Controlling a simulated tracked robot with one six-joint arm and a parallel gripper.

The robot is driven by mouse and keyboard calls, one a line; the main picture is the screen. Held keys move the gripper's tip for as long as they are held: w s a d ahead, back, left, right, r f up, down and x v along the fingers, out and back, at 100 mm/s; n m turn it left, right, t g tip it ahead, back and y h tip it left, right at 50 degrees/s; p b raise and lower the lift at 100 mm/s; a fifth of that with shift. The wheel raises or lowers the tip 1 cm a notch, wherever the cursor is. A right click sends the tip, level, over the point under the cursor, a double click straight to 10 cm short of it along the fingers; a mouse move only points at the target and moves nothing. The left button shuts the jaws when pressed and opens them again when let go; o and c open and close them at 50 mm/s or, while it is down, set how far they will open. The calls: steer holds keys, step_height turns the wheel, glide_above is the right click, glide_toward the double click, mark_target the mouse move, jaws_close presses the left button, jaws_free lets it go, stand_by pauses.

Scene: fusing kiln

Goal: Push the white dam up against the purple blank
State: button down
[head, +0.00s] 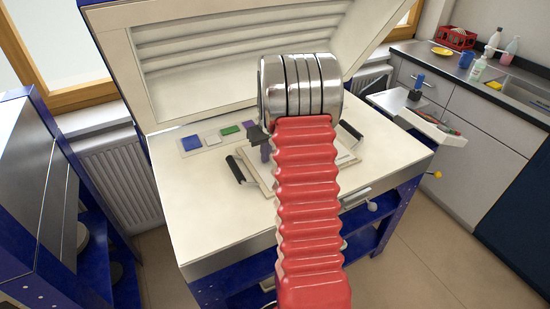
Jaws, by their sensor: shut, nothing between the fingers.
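My gripper (264,153) shows only in part, at the left edge of my red arm, pointing down over the white board in the middle of the kiln bed. It is shut with nothing between the fingers. My arm and its metal rings hide most of the board (247,160). I cannot make out the white dam or the purple blank on it, nor whether the gripper touches either.
Black handles stand left (235,170) and right (351,130) of the board. A strip with blue (191,143), white, green (229,130) and purple pieces lies at the back left. The raised lid (215,30) stands behind. The front left bed is clear.

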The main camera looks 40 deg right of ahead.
steer(key=shift+s+d, duration=0.25)
steer(key=shift+d, duration=0.65)
steer(key=shift+s+d, duration=0.3)
steer(key=shift+d, duration=0.6)
steer(key=shift+s+d, duration=0.25)
steer(key=shift+d, duration=0.65)
stand_by(4.4)
steer(key=shift+w+a, duration=0.2)
steer(key=shift+a, duration=0.35)
stand_by(0.4)
